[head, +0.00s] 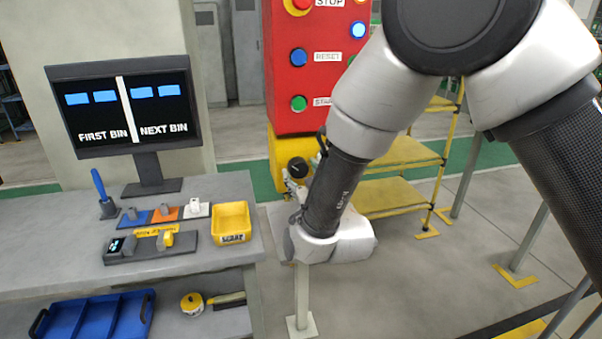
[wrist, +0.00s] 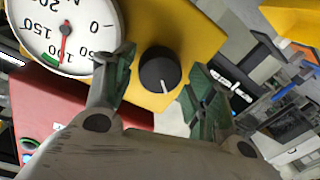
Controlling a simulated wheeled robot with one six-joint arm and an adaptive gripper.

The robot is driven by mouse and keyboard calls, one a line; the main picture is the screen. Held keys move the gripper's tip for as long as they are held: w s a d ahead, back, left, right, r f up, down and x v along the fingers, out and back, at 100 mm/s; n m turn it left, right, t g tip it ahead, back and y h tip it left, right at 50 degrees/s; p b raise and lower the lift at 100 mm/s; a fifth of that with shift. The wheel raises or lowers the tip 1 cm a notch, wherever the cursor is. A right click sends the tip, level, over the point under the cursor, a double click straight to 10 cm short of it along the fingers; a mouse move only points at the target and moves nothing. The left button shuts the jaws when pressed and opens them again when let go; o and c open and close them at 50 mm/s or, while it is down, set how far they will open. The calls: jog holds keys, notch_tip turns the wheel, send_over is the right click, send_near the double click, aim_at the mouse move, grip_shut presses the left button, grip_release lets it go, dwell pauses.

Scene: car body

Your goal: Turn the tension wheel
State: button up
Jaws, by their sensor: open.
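The tension wheel appears to be the black round knob (wrist: 160,72) with a white pointer line, on a yellow panel (wrist: 200,28) in the wrist view. A black knob (head: 298,167) also shows on the yellow box in the head view, close to my wrist. My gripper (wrist: 163,64) is open, with one green-padded finger on each side of the knob in the picture. I cannot tell whether the fingers touch it or how deep they reach. A white dial gauge (wrist: 62,32) with a red needle sits left of the knob. In the head view my arm hides most of the gripper.
A red control box (head: 312,75) with several buttons stands above the yellow box. A grey workbench (head: 110,262) at left holds a monitor (head: 125,105), small parts and a yellow scrap bin (head: 231,222). A yellow shelf rack (head: 395,195) stands behind my arm.

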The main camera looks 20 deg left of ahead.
jog(key=shift+x, duration=0.85)
jog(key=c, duration=0.8)
jog(key=shift+o, duration=0.2)
jog(key=shift+m, duration=0.3)
jog(key=m, duration=0.3)
jog(key=shift+f, duration=0.1)
jog(key=shift+s+m, duration=0.1)
jog(key=shift+m, duration=2)
